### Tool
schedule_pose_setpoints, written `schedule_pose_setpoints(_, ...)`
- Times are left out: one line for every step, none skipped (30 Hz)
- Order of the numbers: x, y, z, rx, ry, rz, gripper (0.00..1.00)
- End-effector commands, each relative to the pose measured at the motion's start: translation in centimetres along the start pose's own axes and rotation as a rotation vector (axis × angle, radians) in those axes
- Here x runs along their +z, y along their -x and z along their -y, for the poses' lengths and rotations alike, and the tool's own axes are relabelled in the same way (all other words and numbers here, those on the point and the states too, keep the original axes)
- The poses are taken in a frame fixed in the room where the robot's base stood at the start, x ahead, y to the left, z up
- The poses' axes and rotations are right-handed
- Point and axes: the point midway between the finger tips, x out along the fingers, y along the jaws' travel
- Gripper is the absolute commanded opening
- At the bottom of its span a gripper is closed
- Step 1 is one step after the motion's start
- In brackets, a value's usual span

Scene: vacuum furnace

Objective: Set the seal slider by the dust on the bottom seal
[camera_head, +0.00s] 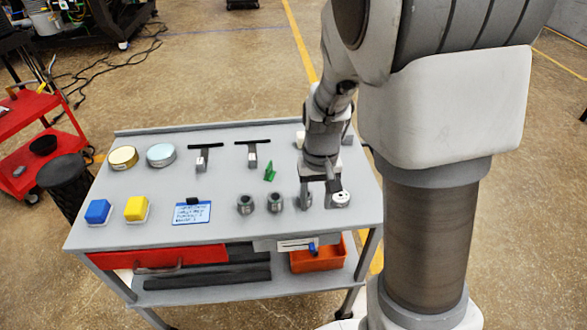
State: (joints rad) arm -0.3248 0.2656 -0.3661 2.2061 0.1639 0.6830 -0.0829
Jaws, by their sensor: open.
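My gripper (320,194) points down over the right part of the grey cart top, open, near a small white round piece (341,199) and a row of dark grey cylindrical fittings (275,202). I cannot tell whether it touches any of them. A pale strip with a dark line (292,245) and a blue knob (313,248) is on the cart's front edge; it looks like the seal slider, with the knob toward its right end. I cannot make out the bottom seal or any dust on it. My arm hides part of the cart's right side.
The cart top (225,165) holds two round tins (161,155), blue (98,211) and yellow (136,208) blocks, two black T-handled tools (254,150), a green piece (270,172) and a blue note card (192,213). An orange bin (315,259) sits below. A red cart (30,130) stands left.

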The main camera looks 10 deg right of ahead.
Motion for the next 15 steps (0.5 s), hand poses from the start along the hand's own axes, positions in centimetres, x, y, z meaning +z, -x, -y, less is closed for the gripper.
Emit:
schedule_pose_setpoints(-0.1, -0.4, -0.1, 0.006, 0.000, 0.007, 0.50)
schedule_pose_setpoints(-0.1, -0.6, -0.1, 0.008, -0.001, 0.009, 0.50)
schedule_pose_setpoints(-0.2, -0.8, -0.1, 0.010, -0.001, 0.010, 0.50)
schedule_pose_setpoints(-0.2, -1.0, -0.1, 0.010, -0.002, 0.011, 0.50)
schedule_pose_setpoints(-0.2, -1.2, -0.1, 0.010, -0.002, 0.012, 0.50)
schedule_pose_setpoints(-0.1, -1.6, -0.1, 0.011, -0.002, 0.012, 0.50)
schedule_pose_setpoints(-0.1, -2.0, -0.1, 0.011, -0.001, 0.013, 0.50)
schedule_pose_setpoints(-0.1, -2.5, -0.1, 0.011, -0.001, 0.013, 0.50)
schedule_pose_setpoints(-0.1, -3.1, -0.2, 0.011, -0.002, 0.014, 0.50)
schedule_pose_setpoints(-0.1, -3.7, -0.2, 0.011, -0.003, 0.014, 0.50)
schedule_pose_setpoints(0.0, -4.4, -0.2, 0.012, -0.003, 0.016, 0.50)
schedule_pose_setpoints(0.0, -5.2, -0.2, 0.011, -0.002, 0.015, 0.50)
schedule_pose_setpoints(0.0, -5.9, -0.2, 0.011, -0.003, 0.017, 0.50)
schedule_pose_setpoints(0.0, -6.6, -0.2, 0.011, -0.003, 0.015, 0.50)
schedule_pose_setpoints(0.1, -7.5, -0.2, 0.011, -0.003, 0.016, 0.50)
